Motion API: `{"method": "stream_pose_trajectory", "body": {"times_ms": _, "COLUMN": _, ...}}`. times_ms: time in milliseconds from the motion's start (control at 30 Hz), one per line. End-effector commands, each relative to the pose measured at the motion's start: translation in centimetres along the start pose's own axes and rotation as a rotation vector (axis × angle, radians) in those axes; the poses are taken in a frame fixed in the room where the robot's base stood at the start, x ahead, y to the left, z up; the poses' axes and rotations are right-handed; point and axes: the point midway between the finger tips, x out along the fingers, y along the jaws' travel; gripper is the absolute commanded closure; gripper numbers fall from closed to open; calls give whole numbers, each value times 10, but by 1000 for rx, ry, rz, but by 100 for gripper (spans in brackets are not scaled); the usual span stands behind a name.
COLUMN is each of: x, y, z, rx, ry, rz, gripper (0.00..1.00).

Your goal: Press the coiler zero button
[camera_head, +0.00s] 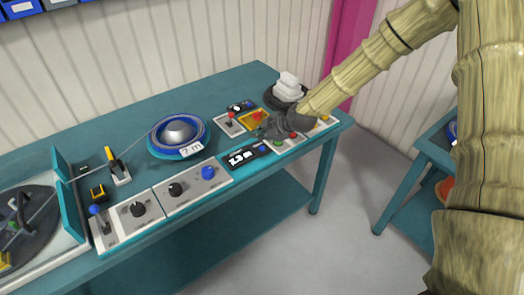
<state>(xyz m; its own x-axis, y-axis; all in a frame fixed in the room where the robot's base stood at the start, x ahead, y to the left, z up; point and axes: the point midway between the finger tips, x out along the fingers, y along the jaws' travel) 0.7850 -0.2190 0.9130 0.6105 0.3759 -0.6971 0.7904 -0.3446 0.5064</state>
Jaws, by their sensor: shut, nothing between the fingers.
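A black display box (243,156) with white digits lies at the bench's front edge, with a small blue button (262,148) at its right end. A second, smaller black display (241,106) sits farther back; its details are too small to read. I cannot tell from labels which button is the coiler zero. My dark grey gripper (263,131) is shut and empty. It appears just above and behind the front display's blue button, with its fingertips pointing left. Contact cannot be made out. My gripper hides part of the panels beneath it.
A coiler disc (35,215) is at left. Another teal table (432,148) stands at right.

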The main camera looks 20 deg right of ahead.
Motion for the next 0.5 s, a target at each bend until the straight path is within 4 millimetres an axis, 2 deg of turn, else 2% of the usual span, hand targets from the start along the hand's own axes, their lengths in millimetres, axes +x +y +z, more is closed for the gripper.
{"method": "stream_pose_trajectory", "body": {"times_ms": 33, "x": 7, "y": -5, "z": 5, "rx": 0, "ry": 0, "rz": 0, "gripper": 100}}
{"method": "stream_pose_trajectory", "body": {"times_ms": 200, "x": 16, "y": -11, "z": 11, "rx": 0, "ry": 0, "rz": 1, "gripper": 100}}
{"method": "stream_pose_trajectory", "body": {"times_ms": 500, "x": 18, "y": -12, "z": 13, "rx": 0, "ry": 0, "rz": 1, "gripper": 100}}
